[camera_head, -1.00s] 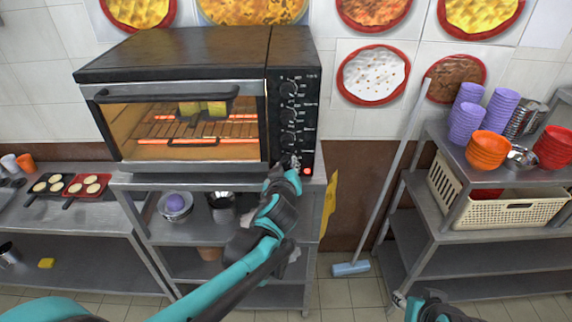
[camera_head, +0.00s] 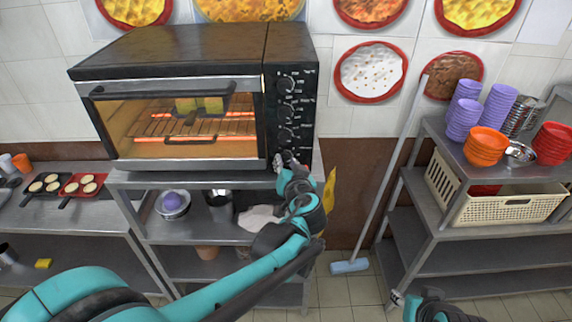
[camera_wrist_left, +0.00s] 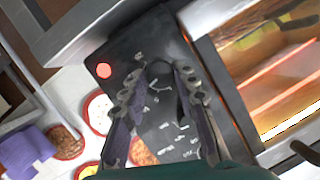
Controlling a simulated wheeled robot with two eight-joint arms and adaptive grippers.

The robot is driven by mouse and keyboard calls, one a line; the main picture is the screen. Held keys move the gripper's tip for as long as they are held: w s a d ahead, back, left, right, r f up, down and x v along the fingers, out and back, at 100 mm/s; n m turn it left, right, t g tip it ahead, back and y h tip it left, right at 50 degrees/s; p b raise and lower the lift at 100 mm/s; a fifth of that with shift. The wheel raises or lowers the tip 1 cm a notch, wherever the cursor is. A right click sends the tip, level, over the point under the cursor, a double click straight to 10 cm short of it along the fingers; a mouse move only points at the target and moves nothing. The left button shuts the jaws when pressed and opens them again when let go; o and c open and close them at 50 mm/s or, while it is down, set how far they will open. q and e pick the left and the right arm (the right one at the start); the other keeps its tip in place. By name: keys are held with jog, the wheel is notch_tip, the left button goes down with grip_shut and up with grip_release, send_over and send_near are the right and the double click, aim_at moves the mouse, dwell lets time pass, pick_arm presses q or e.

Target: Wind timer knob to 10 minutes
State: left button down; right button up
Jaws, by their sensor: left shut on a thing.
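The black toaster oven (camera_head: 170,55) stands on a metal shelf, with a column of black knobs on its right panel. The lowest knob (camera_wrist_left: 158,70) is between the fingers of my left gripper (camera_wrist_left: 157,78) in the left wrist view. My left gripper (camera_head: 285,161) is shut on this knob at the bottom of the panel in the head view and hides much of it. The knob's pointer and dial marks are too unclear to read. A red lamp (camera_wrist_left: 104,70) glows beside the knob. My right gripper (camera_head: 432,309) is low at the right, away from the oven.
The oven door (camera_head: 180,125) is closed, with a glowing inside. A metal rack (camera_head: 440,225) at the right holds bowls and a cream basket (camera_head: 500,207). Pans (camera_head: 80,186) with pale rounds lie at the left.

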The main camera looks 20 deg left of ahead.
pick_arm(q)
jog(key=shift+m, duration=0.3)
dwell(0.4)
jog(key=c, duration=1.2)
grip_release()
jog(key=shift+o, duration=0.2)
jog(key=v, duration=1.2)
jog(key=shift+d+f, duration=0.1)
